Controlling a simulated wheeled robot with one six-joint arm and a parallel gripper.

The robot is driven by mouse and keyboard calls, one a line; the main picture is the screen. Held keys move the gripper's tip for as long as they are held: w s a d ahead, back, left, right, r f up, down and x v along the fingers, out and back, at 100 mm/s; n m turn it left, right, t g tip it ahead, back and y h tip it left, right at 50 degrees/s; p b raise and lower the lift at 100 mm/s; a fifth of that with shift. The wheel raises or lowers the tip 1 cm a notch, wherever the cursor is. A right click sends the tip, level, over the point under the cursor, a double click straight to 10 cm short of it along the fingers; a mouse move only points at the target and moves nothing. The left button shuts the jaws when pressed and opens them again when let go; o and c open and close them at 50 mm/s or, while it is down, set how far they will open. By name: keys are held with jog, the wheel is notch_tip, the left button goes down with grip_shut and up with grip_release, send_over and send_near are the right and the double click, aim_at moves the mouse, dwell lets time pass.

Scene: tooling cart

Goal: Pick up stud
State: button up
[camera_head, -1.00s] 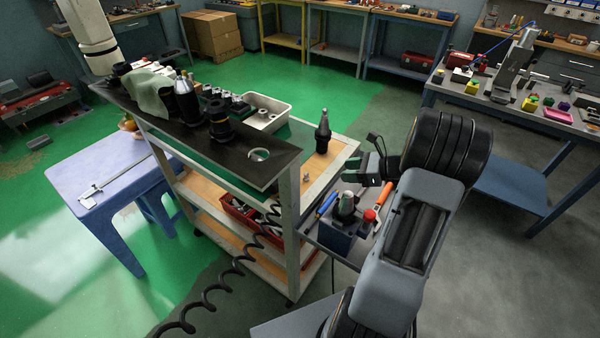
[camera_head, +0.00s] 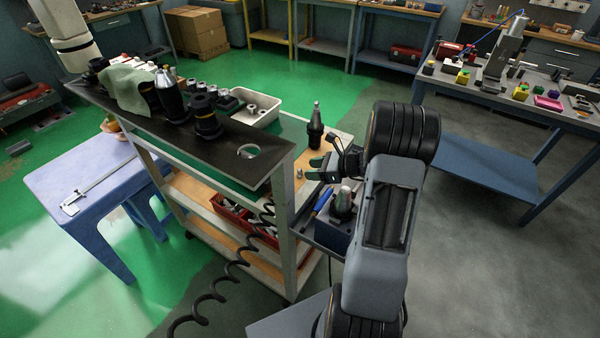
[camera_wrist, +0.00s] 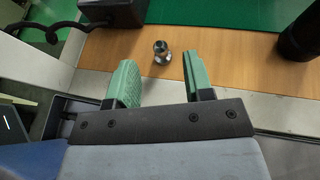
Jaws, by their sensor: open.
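The stud (camera_wrist: 162,52) is a small silvery metal piece with a rounded head. It stands on the tan wooden top of the cart (camera_wrist: 226,58). In the head view the stud (camera_head: 299,174) is a tiny grey shape just left of my gripper (camera_head: 318,168). In the wrist view my gripper (camera_wrist: 160,84) has its two green-padded fingers apart and nothing between them.
A dark tool holder (camera_head: 315,128) stands on the cart behind the stud; it also shows at the wrist view's right (camera_wrist: 300,38). A black raised shelf (camera_head: 262,150) with a hole is to the left. A side tray (camera_head: 322,226) holds tools below my gripper.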

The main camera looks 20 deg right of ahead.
aim_at(301, 169)
jog(key=shift+p+x, duration=0.55)
jog(key=shift+x, duration=2.1)
jog(key=shift+c, duration=0.2)
grip_shut()
